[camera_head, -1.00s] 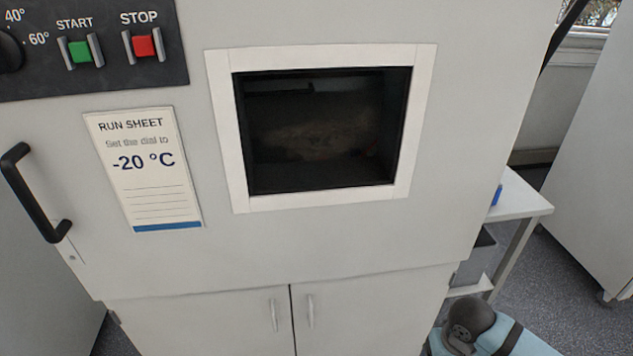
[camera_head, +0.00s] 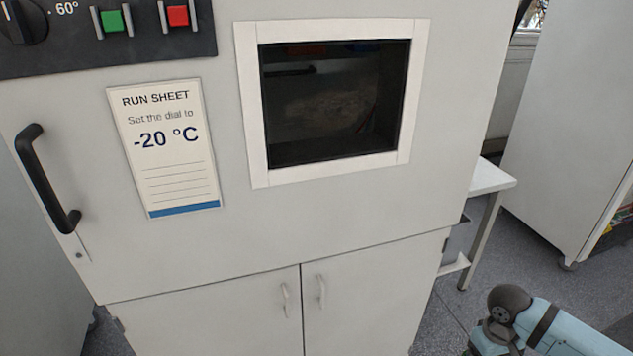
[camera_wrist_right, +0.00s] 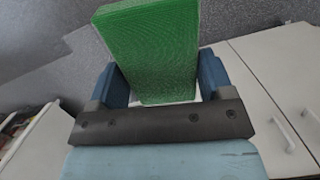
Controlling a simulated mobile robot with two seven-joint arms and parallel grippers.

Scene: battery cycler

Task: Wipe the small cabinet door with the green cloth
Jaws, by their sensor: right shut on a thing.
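The green cloth (camera_wrist_right: 152,45) is a thick folded pad in the right wrist view. My right gripper (camera_wrist_right: 165,85) is shut on it, with a blue finger on each side. The small cabinet doors are a pale grey pair, left (camera_head: 215,318) and right (camera_head: 375,295), below the large cabinet front in the head view. Each has a small handle near the middle seam. Part of these doors also shows at the right of the right wrist view (camera_wrist_right: 245,105), apart from the cloth. The head view shows part of my right arm at lower right, not the gripper. My left gripper is not in view.
Above the doors are a dark window (camera_head: 335,105), a run sheet (camera_head: 165,150), a black handle (camera_head: 45,180) and a panel with a dial and buttons (camera_head: 110,38). A white side table (camera_head: 490,178) stands at right. Grey floor (camera_head: 440,310) lies open at the cabinet's right.

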